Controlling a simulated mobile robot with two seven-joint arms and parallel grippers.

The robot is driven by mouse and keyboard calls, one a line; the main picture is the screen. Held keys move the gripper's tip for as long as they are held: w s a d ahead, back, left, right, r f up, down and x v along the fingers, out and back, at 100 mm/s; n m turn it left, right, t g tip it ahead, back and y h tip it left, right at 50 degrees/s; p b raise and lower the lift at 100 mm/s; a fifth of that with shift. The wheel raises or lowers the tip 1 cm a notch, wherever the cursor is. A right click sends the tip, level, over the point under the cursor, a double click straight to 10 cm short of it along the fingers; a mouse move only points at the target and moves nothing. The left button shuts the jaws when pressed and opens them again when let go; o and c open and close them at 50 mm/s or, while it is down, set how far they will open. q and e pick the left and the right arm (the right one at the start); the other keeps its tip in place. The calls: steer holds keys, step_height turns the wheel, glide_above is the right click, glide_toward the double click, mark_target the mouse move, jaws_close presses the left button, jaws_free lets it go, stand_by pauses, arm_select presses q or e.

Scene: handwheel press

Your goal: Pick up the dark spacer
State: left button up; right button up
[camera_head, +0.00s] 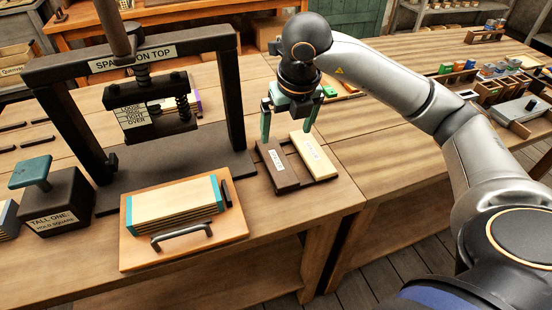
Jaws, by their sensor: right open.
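The dark spacer (271,176), a dark brown bar with a small white label, lies on the table to the right of the press. A pale spacer (314,162) with a label lies beside it on the right. Both rest on a dark holder (323,180). My right gripper (288,128) is open and empty, pointing down over the far ends of the two spacers. One finger is by the dark spacer's far end and the other by the pale one's. The exact height above them is hard to tell. My left gripper is not in view.
The black press (240,95) stands just left of the spacers. In front of it, a wooden board (130,255) with a handle bears a stacked block. A dark block (65,200) with a green top is at left. Bins (490,90) line the right table.

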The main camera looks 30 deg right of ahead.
glide_toward(276, 160)
steer(key=shift+s+d+f, duration=0.1)
steer(key=shift+d+f, duration=0.05)
steer(key=shift+f, duration=0.35)
steer(key=shift+d+f, duration=0.2)
steer(key=shift+f, duration=0.35)
steer(key=shift+w+a+x, duration=0.1)
steer(key=shift+w+x, duration=0.05)
steer(key=shift+x, duration=1.4)
steer(key=shift+w+a+x, duration=0.1)
steer(key=shift+w+x, duration=0.05)
steer(key=shift+x, duration=1.4)
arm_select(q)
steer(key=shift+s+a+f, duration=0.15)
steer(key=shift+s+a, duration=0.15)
arm_select(e)
steer(key=shift+r, duration=0.15)
steer(key=shift+c, duration=0.2)
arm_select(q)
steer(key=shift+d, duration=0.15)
arm_select(e)
steer(key=c, duration=1.4)
steer(key=shift+r, duration=0.15)
